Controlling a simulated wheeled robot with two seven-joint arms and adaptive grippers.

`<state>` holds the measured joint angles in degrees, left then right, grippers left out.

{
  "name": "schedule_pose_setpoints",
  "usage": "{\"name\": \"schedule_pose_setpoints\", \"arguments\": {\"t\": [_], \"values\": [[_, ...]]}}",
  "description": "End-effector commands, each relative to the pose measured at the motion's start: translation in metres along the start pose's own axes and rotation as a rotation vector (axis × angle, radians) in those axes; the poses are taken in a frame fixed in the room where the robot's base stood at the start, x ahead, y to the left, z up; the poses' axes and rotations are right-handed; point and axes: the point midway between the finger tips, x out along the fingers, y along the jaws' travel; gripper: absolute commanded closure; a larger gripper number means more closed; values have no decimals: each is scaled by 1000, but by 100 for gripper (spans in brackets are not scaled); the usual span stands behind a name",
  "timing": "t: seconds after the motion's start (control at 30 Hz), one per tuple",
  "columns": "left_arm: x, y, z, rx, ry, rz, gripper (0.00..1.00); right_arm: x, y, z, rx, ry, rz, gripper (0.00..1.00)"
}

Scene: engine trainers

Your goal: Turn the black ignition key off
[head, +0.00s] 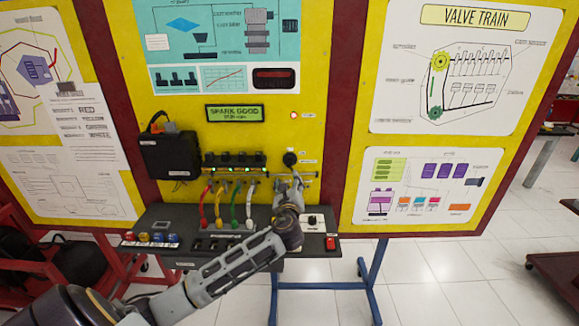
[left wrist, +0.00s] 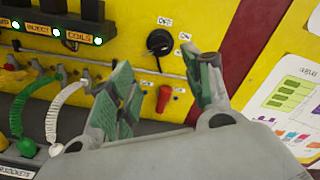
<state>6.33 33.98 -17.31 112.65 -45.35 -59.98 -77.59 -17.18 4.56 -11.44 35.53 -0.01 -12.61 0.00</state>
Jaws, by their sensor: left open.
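The black ignition key (head: 290,158) is on the yellow panel, just above my left gripper (head: 290,181) in the head view. In the left wrist view the black key (left wrist: 159,42) sits in a round black switch, with small white labels around it. My left gripper (left wrist: 163,82) is open, with green-padded fingers spread apart. The key shows beyond and between the fingertips, and nothing is held. The gripper appears apart from the key. My right gripper is in neither view.
Coloured coiled leads (head: 232,204) hang left of the gripper. A console shelf (head: 190,238) juts out below. A lit display (head: 234,113) reads "SPARK GOOD".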

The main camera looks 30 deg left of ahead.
Motion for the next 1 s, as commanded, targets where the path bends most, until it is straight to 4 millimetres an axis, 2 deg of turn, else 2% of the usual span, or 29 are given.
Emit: {"name": "schedule_pose_setpoints", "arguments": {"t": [1.0], "values": [[97,0,1,-1,0,2,50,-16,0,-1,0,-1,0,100]]}}
